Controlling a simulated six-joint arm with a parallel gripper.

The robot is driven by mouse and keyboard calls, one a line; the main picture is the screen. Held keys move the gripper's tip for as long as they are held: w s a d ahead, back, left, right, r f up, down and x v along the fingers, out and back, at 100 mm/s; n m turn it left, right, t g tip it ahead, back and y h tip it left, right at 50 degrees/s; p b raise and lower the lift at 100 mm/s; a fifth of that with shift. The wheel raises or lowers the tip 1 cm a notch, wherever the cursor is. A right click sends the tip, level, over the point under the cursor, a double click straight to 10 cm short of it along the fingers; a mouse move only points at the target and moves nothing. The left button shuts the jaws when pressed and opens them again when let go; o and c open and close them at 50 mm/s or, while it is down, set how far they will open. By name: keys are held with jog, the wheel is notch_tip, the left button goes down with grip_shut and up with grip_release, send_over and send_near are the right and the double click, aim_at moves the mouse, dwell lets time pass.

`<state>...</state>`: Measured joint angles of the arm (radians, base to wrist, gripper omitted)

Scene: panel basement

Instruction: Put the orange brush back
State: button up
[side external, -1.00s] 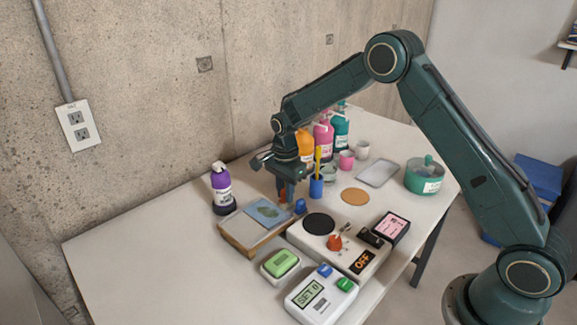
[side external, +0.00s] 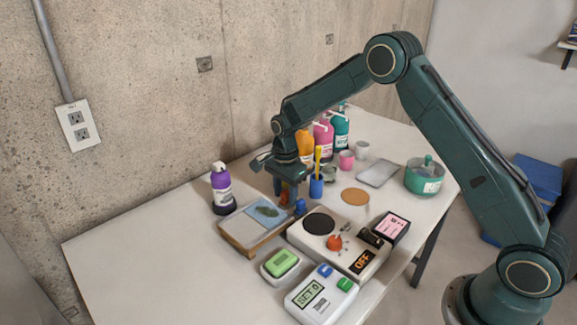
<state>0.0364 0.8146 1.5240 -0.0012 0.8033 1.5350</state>
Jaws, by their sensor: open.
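My gripper (side external: 288,194) is open and points down behind the board at the middle of the table. A small orange-brown piece (side external: 284,199), likely part of the orange brush, shows at its fingertips. The fingers hide most of it, and I cannot tell whether they touch it. A blue cup (side external: 316,189) stands just right of the gripper with a yellow handle (side external: 318,159) upright in it. A wooden-edged board (side external: 239,233) carries a blue sheet with a green blot (side external: 266,211), left of and in front of the gripper.
A purple bottle (side external: 222,190) stands left of the gripper. Orange, pink (side external: 323,139) and teal bottles stand behind it. A blue knob (side external: 300,206) is close by on the right. A hot-plate device (side external: 345,260) and a green-topped box (side external: 281,263) are in front. The table's left side is clear.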

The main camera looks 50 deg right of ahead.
aim_at(287, 191)
notch_tip(287, 191, up, 12)
dwell(0.6)
jog(key=shift+r, duration=0.1)
dwell(0.4)
jog(key=s+a+r+n+t, duration=0.1)
jog(key=s+r+n+t, duration=0.2)
jog(key=s+r+n, duration=0.85)
jog(key=s+r+n+t, duration=0.1)
jog(key=s+n, duration=0.5)
jog(key=s, duration=1.8)
jog(key=shift+a+r+t, duration=0.2)
jog(key=shift+a+t, duration=0.25)
jog(key=shift+t, duration=0.35)
